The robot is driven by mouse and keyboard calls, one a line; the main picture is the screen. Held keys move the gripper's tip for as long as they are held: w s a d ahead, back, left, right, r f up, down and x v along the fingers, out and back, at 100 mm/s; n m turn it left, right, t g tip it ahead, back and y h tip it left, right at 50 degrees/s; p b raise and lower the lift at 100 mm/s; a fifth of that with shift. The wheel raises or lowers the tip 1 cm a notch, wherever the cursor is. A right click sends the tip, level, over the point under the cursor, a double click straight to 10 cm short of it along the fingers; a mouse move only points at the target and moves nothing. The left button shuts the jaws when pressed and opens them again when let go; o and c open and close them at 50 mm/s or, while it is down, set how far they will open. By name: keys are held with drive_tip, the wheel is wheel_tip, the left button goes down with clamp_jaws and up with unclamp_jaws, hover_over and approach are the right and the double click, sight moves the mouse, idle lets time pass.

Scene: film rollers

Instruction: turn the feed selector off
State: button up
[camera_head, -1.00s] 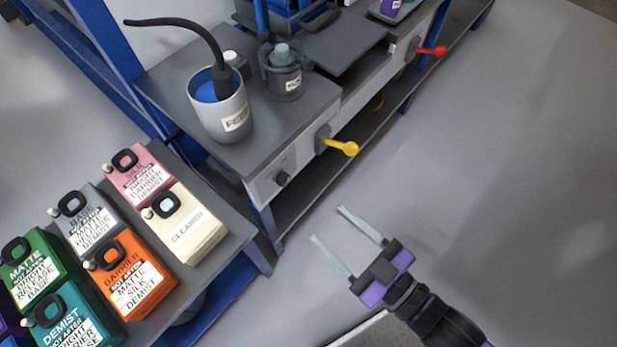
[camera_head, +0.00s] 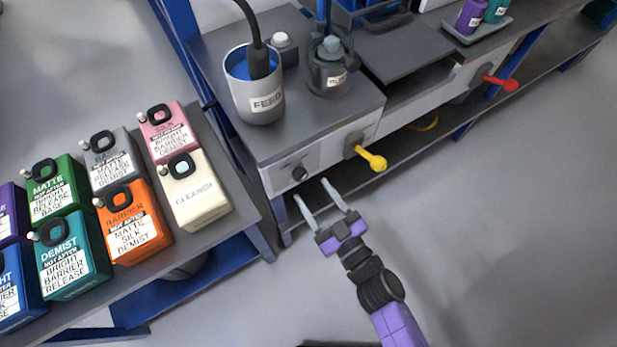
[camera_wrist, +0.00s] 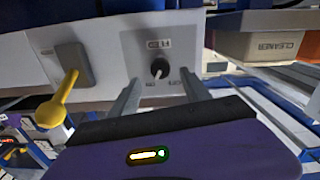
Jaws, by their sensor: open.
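The feed selector is a small black knob (camera_head: 299,173) on the grey front panel of the bench, at its left end. In the wrist view the knob (camera_wrist: 160,68) sits on a light plate marked FEED, with small labels below it that are hard to read. My gripper (camera_head: 323,191) is open and empty, just in front of and below the knob. In the wrist view its two fingers (camera_wrist: 160,92) point toward the panel, and the knob shows between and beyond their tips. No contact with the knob is visible.
A yellow lever (camera_head: 373,160) sticks out right of the knob, close to my gripper; a red lever (camera_head: 503,84) is farther right. A FEED cup (camera_head: 266,103) with a black hose stands above. Labelled cartons, including CLEANER (camera_head: 194,190), stand left. Floor on the right is clear.

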sight(303, 179)
drive_tip(key=shift+x, duration=2.65)
drive_tip(key=shift+a, duration=0.1)
clamp_jaws()
